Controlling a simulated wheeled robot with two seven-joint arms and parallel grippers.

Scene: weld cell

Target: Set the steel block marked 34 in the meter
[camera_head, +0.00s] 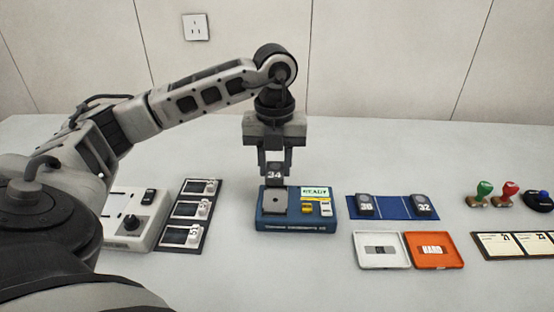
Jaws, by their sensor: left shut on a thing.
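My left gripper (275,165) points down and is shut on the dark steel block marked 34 (274,173). It holds the block upright over the back left part of the blue meter (298,226). The meter has a grey plate (274,200) on its left and a lit display reading READY (315,193) on its right. I cannot tell whether the block touches the meter. My right gripper is not in view.
A blue mat (393,207) right of the meter bears blocks 36 (365,204) and 32 (424,204). In front are a white tray (370,262) and an orange HARD tray (433,262). Stamps (509,193) stand far right. A dark panel (180,238) lies left.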

